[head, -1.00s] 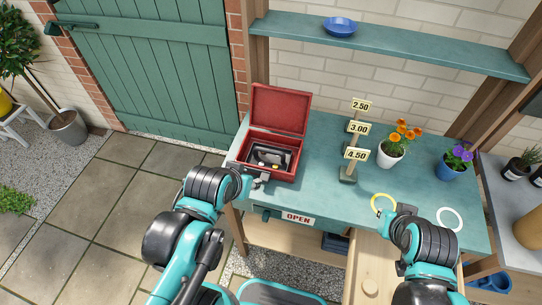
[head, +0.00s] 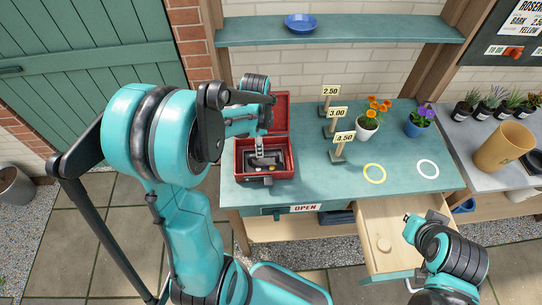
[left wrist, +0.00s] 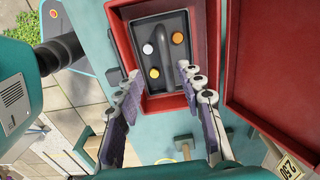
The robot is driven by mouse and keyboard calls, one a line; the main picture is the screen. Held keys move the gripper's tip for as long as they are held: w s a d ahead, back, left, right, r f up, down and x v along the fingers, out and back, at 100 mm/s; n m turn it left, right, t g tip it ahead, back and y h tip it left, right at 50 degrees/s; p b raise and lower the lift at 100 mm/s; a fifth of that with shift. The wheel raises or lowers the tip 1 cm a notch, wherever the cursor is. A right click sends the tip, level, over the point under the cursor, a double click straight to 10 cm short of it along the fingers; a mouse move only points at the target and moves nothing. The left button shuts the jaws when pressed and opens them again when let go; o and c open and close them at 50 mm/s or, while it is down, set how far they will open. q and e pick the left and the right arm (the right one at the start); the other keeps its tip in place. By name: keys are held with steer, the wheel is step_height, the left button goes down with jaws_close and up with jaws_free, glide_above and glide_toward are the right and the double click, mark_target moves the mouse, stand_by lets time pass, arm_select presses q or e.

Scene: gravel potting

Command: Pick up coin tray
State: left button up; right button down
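The black coin tray (head: 262,161) lies inside the open red box (head: 265,174) on the green bench. In the left wrist view the coin tray (left wrist: 146,57) has a raised dark bar along its middle and a white, an orange and a yellow coin. My left gripper (head: 260,147) points down over the box. In the left wrist view its fingers (left wrist: 158,80) are spread apart with nothing between them, pointing at the tray's near part; I cannot tell if they touch it. My right gripper (head: 425,217) is over the drawer's right side, its finger opening unclear.
The box lid (head: 281,112) stands open at the back. Price signs (head: 336,113), an orange-flowered pot (head: 367,127) and a purple-flowered pot (head: 417,123) stand to the right. Two rings, yellow (head: 364,174) and white (head: 419,168), lie on the bench. A wooden drawer (head: 383,220) is pulled out in front.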

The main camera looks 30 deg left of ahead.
arm_select(q)
steer(key=shift+w+f, duration=0.1)
steer(key=shift+f, duration=0.35)
steer(key=f, duration=0.2)
steer(key=w+f+b, duration=0.1)
steer(key=f, duration=0.1)
steer(key=f+b, duration=0.1)
steer(key=f, duration=0.1)
steer(key=shift+w+d+f, duration=0.15)
steer(key=shift+d+f, duration=0.1)
steer(key=shift+d, duration=0.05)
steer(key=shift+f+b, duration=0.3)
steer(key=shift+c, duration=0.2)
jaws_close()
